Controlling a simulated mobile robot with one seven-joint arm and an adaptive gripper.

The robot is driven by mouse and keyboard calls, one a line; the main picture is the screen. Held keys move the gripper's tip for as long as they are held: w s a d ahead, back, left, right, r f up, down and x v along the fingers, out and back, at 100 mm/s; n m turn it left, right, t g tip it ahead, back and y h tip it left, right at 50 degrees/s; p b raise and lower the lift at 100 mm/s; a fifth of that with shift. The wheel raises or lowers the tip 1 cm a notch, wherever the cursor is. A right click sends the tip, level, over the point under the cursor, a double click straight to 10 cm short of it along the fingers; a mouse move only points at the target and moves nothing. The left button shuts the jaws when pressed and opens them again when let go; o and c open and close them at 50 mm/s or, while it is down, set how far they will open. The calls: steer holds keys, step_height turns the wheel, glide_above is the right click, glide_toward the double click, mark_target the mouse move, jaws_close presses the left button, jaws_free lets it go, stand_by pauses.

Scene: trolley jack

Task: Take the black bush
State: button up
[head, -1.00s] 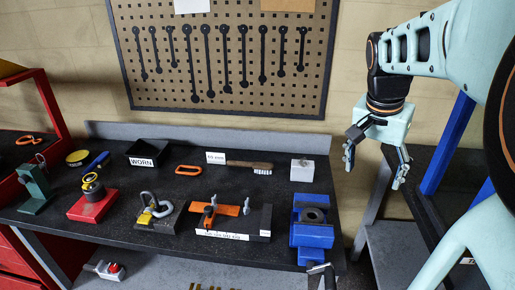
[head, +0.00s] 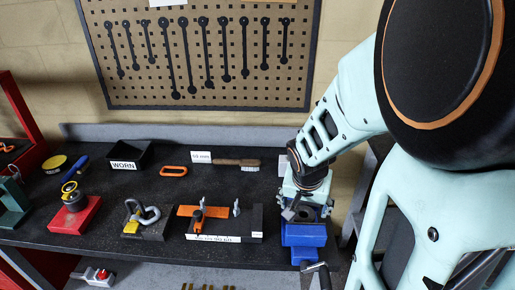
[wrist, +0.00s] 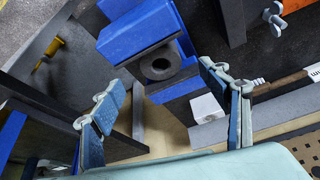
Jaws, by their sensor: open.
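The black bush (wrist: 160,68) is a short dark ring with a round hole, seen in the wrist view seated at the blue vise (wrist: 140,32). In the head view the vise (head: 305,238) stands at the bench's right front, and my gripper and wrist largely cover the bush. My gripper (head: 306,208) is over the vise in the head view. In the wrist view its two blue fingers (wrist: 160,105) are spread wide with nothing between them. The bush shows beyond the fingertips, apart from them.
Left of the vise is a fixture (head: 225,238) with an orange bar and upright studs. A wooden-handled brush (head: 237,163), an orange ring (head: 174,170) and a black WORN bin (head: 128,154) lie behind. A red block (head: 75,215) stands farther left.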

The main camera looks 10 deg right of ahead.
mark_target(304, 213)
steer(key=b+x, duration=0.3)
steer(key=x, duration=0.5)
steer(key=shift+w+d+f, duration=0.2)
steer(key=shift+w+f, duration=0.05)
steer(key=c, duration=1.8)
steer(key=shift+r, duration=0.1)
steer(key=shift+r, duration=0.2)
